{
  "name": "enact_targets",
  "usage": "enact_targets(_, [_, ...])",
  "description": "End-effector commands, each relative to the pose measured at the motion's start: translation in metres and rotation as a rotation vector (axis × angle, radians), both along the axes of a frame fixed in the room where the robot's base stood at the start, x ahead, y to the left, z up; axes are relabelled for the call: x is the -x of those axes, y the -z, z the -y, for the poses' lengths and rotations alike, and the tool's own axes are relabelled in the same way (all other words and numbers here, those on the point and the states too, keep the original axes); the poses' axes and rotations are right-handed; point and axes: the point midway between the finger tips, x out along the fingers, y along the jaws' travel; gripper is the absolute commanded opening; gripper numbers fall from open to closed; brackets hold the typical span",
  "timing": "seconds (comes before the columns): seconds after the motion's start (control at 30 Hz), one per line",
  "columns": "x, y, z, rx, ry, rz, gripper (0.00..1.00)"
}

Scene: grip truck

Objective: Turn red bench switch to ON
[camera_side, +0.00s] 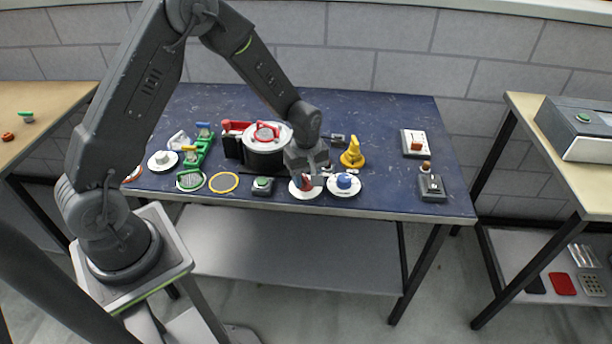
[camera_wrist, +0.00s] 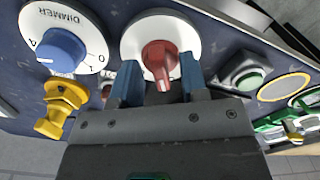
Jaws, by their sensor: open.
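The red bench switch is a red rotary knob on a round white plate. In the wrist view the red knob (camera_wrist: 160,62) is at upper centre, with its pointer end towards my gripper. In the side view the red knob (camera_side: 304,185) is at the bench's front edge, partly hidden under my gripper. My gripper (camera_wrist: 161,82) is open, its two blue-tipped fingers on either side of the knob's pointer end. A grip on the knob is not visible. In the side view my gripper (camera_side: 306,172) is right above the switch. No ON or OFF marking is readable.
The blue DIMMER knob (camera_wrist: 61,50) on a white plate is close beside the switch. A yellow part (camera_side: 353,153) stands behind it, and a green-button box (camera_side: 263,186) is on the other side.

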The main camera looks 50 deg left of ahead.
Motion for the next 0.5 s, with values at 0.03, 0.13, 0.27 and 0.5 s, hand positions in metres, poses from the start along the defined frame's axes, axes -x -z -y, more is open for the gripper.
enact_targets(0.03, [-0.0001,-0.0002,0.0000,0.000,0.000,0.000,0.40])
enact_targets(0.13, [-0.0001,-0.0003,0.0000,0.000,0.000,0.000,0.33])
enact_targets(0.27, [-0.0001,-0.0005,0.0000,0.000,0.000,0.000,0.20])
enact_targets(0.5, [0.0000,-0.0006,0.0000,0.000,0.000,0.000,0.00])
